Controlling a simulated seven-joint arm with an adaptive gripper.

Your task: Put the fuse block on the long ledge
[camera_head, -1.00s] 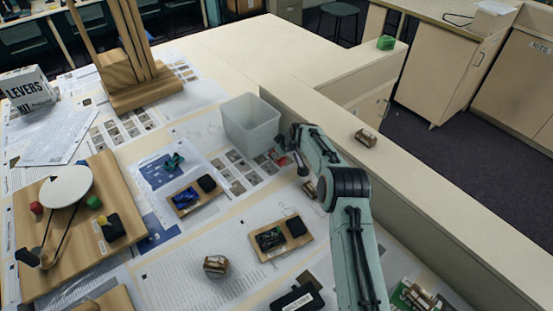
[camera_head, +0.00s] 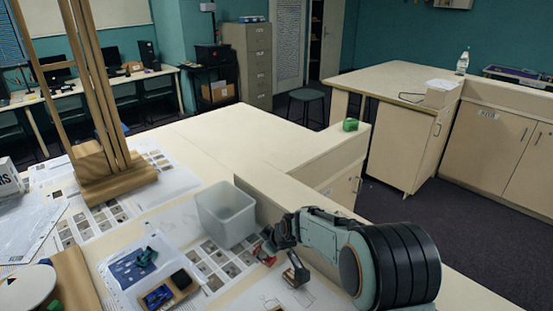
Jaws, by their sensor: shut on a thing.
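My gripper (camera_head: 291,260) is low over the table, to the right of the grey bin. It is shut on a small tan and dark block (camera_head: 297,274), which I take to be the fuse block. The fingers partly cover the block, and I cannot tell whether it touches the table. The long ledge (camera_head: 285,194) runs along the table's right side, from behind the bin to the lower right. My arm hides much of its middle.
The open grey bin (camera_head: 227,212) stands close to the left of my gripper. A tall wooden frame (camera_head: 100,170) stands at the left. A small tray (camera_head: 168,292) with blue and black pieces lies at the front.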

